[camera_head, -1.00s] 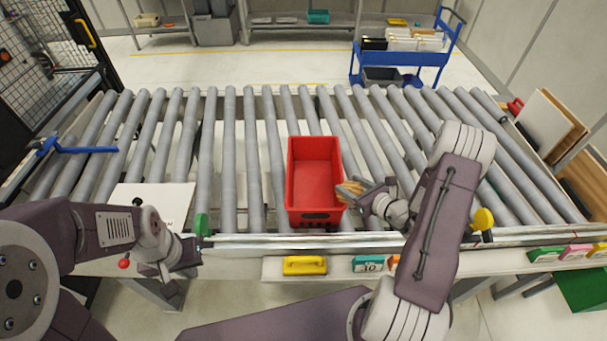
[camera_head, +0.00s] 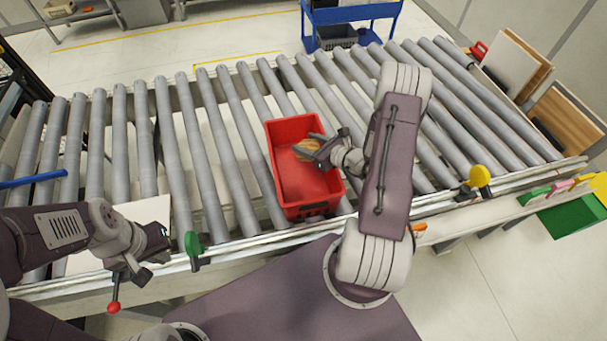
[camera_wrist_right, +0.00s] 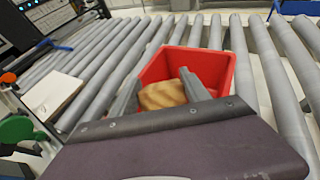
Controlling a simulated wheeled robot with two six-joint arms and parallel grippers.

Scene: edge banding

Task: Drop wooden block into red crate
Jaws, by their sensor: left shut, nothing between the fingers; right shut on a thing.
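The red crate (camera_head: 290,185) stands on the roller conveyor in the head view, open side up; it also shows in the right wrist view (camera_wrist_right: 208,56). My right gripper (camera_head: 318,152) is shut on the wooden block (camera_head: 305,148) and holds it over the crate's opening. The block (camera_wrist_right: 162,95) shows light striped wood between the fingers in the right wrist view. Its height over the crate floor is hard to tell. My left gripper (camera_head: 142,272) is shut and empty near the conveyor's front left edge, apart from the crate.
The roller conveyor (camera_head: 185,150) fills the middle, with bare rollers on both sides of the crate. A white board (camera_head: 150,212) lies near my left gripper. Green (camera_head: 193,243) and yellow (camera_head: 480,176) knobs stand at the front rail. A blue cart (camera_head: 350,20) stands behind.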

